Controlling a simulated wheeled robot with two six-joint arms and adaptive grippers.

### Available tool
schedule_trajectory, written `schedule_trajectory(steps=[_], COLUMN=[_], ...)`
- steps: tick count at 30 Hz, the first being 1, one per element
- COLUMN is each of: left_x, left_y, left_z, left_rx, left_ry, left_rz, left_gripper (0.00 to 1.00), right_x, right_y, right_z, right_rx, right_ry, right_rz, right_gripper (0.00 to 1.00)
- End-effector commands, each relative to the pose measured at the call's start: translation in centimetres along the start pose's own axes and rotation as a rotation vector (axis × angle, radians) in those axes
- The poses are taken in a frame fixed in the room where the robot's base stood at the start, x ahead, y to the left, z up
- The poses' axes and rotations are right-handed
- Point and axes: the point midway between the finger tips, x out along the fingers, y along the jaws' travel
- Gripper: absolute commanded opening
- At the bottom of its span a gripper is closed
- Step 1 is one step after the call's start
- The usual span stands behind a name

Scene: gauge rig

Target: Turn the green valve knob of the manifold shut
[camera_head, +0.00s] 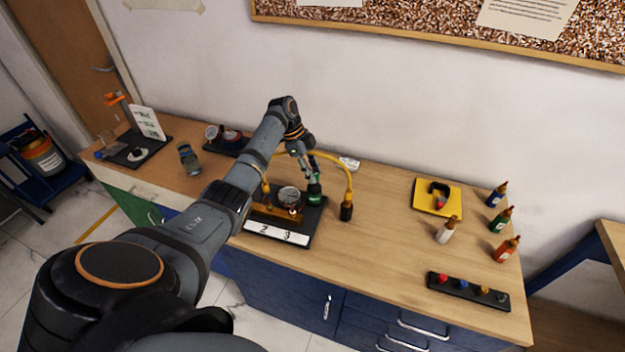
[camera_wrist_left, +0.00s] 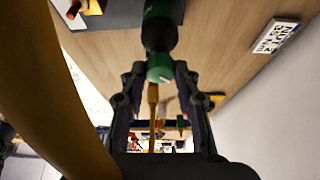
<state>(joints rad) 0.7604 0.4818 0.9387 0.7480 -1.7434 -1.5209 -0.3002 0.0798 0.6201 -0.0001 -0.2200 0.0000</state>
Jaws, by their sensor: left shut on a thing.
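The manifold stands on a black base plate (camera_head: 307,229) with a numbered white label along its front. It carries a brass block (camera_head: 275,213) and a round gauge (camera_head: 288,195). The green valve knob (camera_head: 314,198) is at its right side. My left gripper (camera_head: 309,172) reaches down onto the knob from above and is shut on it. In the left wrist view, the green knob (camera_wrist_left: 159,68) sits between the fingertips of my left gripper (camera_wrist_left: 159,75), with a dark green body beyond it. The fingers partly hide the knob in the head view. My right gripper is not in view.
Several small bottles, a yellow pad (camera_head: 425,208) and a dark rack (camera_head: 460,291) stand at right. The bench between is clear.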

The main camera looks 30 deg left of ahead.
Motion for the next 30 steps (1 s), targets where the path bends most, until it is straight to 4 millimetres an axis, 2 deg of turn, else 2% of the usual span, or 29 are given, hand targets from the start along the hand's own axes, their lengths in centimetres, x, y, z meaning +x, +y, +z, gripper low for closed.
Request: schedule_trajectory(steps=[1, 15, 24, 30], left_x=[0.5, 0.5, 0.3, 0.2], left_y=[-0.2, -0.4, -0.5, -0.5], left_z=[0.2, 0.1, -0.1, -0.1], left_rx=[0.040, 0.437, 0.616, 0.681], left_ry=[0.001, 0.000, -0.001, -0.001], left_rz=[0.014, 0.178, 0.251, 0.279], left_gripper=[0.00, 0.00, 0.00, 0.00], right_x=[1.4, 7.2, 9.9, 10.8], right_y=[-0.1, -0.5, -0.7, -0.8], right_z=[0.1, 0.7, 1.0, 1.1], right_rx=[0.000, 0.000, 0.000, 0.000], right_ry=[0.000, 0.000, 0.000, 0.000], right_rz=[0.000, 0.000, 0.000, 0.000], right_gripper=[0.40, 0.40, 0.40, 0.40])
